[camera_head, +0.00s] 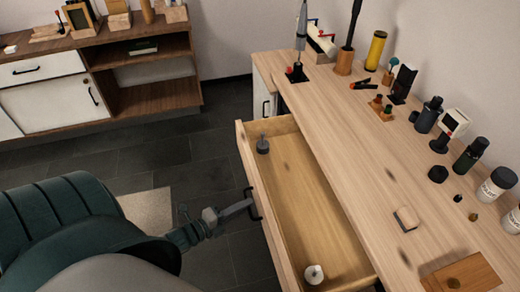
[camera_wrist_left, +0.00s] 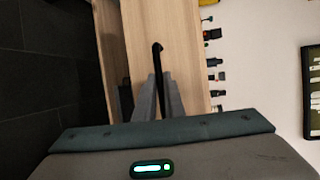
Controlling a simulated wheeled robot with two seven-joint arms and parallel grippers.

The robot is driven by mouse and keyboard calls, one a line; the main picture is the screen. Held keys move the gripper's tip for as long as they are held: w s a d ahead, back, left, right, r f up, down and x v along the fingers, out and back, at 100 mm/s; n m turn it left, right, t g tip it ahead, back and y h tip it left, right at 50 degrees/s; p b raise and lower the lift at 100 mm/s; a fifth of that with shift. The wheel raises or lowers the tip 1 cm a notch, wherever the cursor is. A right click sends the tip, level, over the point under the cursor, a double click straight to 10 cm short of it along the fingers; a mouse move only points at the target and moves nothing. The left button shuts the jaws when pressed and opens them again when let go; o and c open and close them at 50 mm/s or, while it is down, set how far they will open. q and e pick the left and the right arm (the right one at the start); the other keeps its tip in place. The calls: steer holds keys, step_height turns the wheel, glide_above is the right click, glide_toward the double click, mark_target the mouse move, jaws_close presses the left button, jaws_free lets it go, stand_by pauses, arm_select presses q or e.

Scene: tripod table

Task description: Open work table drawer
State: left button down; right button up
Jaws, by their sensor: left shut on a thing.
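The work table (camera_head: 345,140) has a light wooden top and stands at the right in the head view. Its drawer (camera_head: 310,215) is pulled out to the left, with its inside showing. The drawer front carries a black handle (camera_head: 252,205). My left gripper (camera_head: 246,206) is shut on this handle, outside the drawer front. In the left wrist view the black handle (camera_wrist_left: 157,62) stands between the two grey fingers (camera_wrist_left: 158,95). My right gripper is not in view.
Bottles, jars and small tools (camera_head: 426,115) line the back of the tabletop. A small block (camera_head: 406,218) and a wooden board (camera_head: 465,275) lie nearer the front. A white and brown cabinet (camera_head: 60,85) stands at the far left. Dark tiled floor (camera_head: 150,150) is clear between.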

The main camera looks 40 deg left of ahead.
arm_select(q)
steer(key=shift+s+a, duration=0.55)
steer(key=shift+s, duration=0.2)
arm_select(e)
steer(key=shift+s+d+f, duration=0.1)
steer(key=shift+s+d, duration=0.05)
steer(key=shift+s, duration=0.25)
arm_select(q)
steer(key=c, duration=1.8)
jaws_free()
steer(key=shift+c, duration=0.2)
